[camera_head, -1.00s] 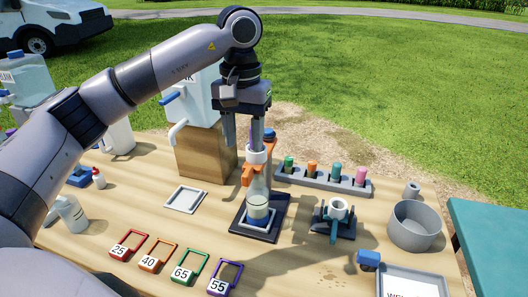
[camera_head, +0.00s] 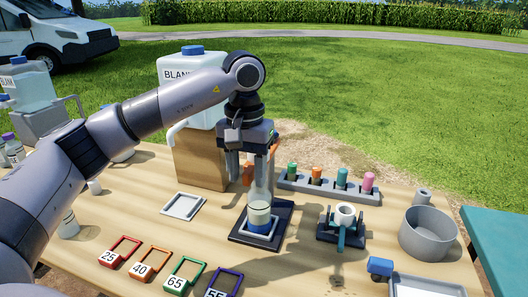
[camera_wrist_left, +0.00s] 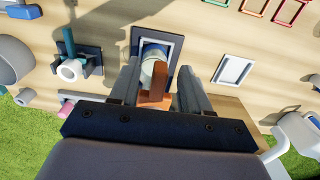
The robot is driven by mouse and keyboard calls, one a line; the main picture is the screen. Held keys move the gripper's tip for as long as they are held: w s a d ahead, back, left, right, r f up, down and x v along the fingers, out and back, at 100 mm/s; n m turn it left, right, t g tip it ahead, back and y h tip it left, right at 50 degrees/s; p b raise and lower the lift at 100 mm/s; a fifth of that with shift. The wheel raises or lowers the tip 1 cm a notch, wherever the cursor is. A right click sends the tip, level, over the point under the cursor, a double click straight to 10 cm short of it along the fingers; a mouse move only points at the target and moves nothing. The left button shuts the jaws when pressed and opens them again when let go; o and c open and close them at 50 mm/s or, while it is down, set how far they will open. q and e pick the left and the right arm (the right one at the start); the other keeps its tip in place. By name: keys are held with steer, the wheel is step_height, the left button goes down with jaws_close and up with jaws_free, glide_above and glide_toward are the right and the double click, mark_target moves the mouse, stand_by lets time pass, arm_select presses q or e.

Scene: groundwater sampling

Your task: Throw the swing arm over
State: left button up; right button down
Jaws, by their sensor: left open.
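My left gripper (camera_head: 250,172) is open and pointing down at the upper part of a clear upright cylinder (camera_head: 260,207) with pale contents. The cylinder stands on a dark square base with a pale frame (camera_head: 238,231). An orange part (camera_head: 247,174) at the cylinder's top shows between the fingers; in the left wrist view the orange part (camera_wrist_left: 155,98) lies between the open fingers (camera_wrist_left: 158,75). Contact cannot be told. A white ring with a teal arm (camera_head: 341,238) sits on a dark stand to the right. Which part is the swing arm is unclear. My right gripper is out of view.
A rack (camera_head: 328,187) of several coloured caps stands behind. A wooden block (camera_head: 202,158) carries a white jug (camera_head: 192,72). A grey bowl (camera_head: 427,232) is at the right. Several coloured numbered frames (camera_head: 185,274) lie in front. A flat white tray (camera_head: 183,206) lies left of the cylinder.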

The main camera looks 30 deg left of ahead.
arm_select(q)
steer(key=c, duration=0.9)
steer(key=shift+o, duration=0.2)
steer(key=shift+w+d+r, duration=0.1)
steer(key=shift+w+d, duration=0.05)
steer(key=shift+d, duration=0.15)
steer(key=w+d+n+p, duration=0.1)
steer(key=w+d+n, duration=0.1)
steer(key=d+n, duration=0.1)
steer(key=d+n+p, duration=0.1)
steer(key=d, duration=0.1)
steer(key=shift+w+d+n+p, duration=0.15)
steer(key=shift+w+n+p, duration=0.2)
steer(key=shift+w+n, duration=0.05)
jaws_close()
steer(key=shift+w+d+f+n, duration=0.25)
steer(key=shift+w+d+n, duration=0.05)
steer(key=shift+d+n, duration=0.25)
steer(key=w+d+n+p, duration=0.3)
steer(key=w+d+n, duration=0.1)
steer(key=w+n, duration=0.1)
steer(key=shift+w+d+n+p, duration=0.15)
steer(key=shift+w+n+p, duration=0.25)
steer(key=shift+w, duration=0.25)
